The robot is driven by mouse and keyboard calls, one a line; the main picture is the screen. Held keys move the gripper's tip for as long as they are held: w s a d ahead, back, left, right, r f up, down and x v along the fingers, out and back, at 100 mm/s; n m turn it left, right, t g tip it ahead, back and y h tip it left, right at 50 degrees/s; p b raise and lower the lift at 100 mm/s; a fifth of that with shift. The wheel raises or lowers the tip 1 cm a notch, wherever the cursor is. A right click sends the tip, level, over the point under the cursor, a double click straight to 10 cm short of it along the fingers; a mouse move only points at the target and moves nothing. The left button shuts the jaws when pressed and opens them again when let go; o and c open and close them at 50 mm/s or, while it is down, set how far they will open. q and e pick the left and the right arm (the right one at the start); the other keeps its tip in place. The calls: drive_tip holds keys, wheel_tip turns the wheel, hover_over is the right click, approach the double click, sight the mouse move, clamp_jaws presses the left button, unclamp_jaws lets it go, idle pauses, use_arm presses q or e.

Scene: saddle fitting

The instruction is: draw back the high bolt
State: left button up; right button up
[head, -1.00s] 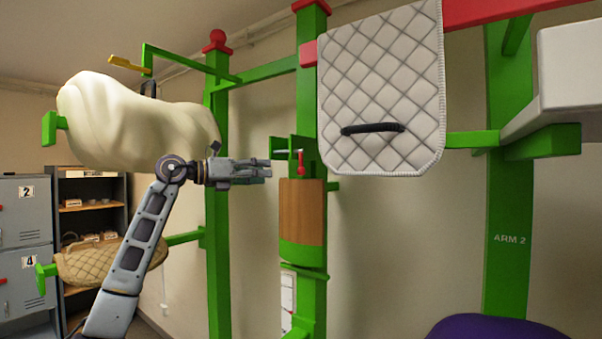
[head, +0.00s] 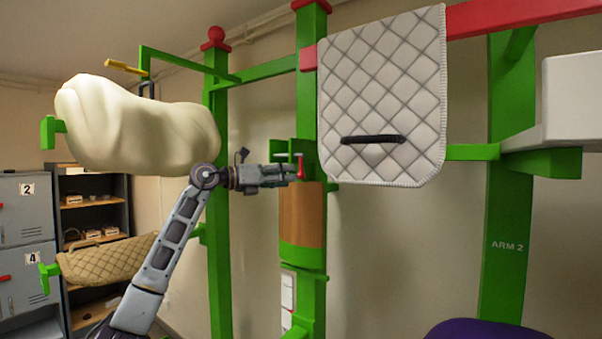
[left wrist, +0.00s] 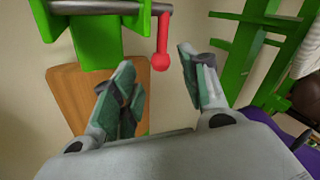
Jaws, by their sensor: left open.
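The high bolt is a grey metal rod (left wrist: 98,7) in a green bracket on the green post, with a red handle (left wrist: 162,45) hanging down from it. In the head view the red handle (head: 300,167) shows at the tips of my left gripper (head: 292,173). In the left wrist view my left gripper (left wrist: 158,80) is open, and the red handle hangs at the gap between its fingers, nearer the right finger. I cannot tell whether a finger touches it. My right gripper is not in view.
A wooden panel (head: 301,215) sits on the post below the bolt. A white quilted pad (head: 385,95) hangs close to the right of it. A cream padded form (head: 135,130) is above my left arm. Grey lockers (head: 25,240) stand at far left.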

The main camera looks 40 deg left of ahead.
sight(301, 175)
use_arm(q)
drive_tip(key=shift+p+x, duration=1.45)
drive_tip(key=shift+x, duration=1.6)
clamp_jaws()
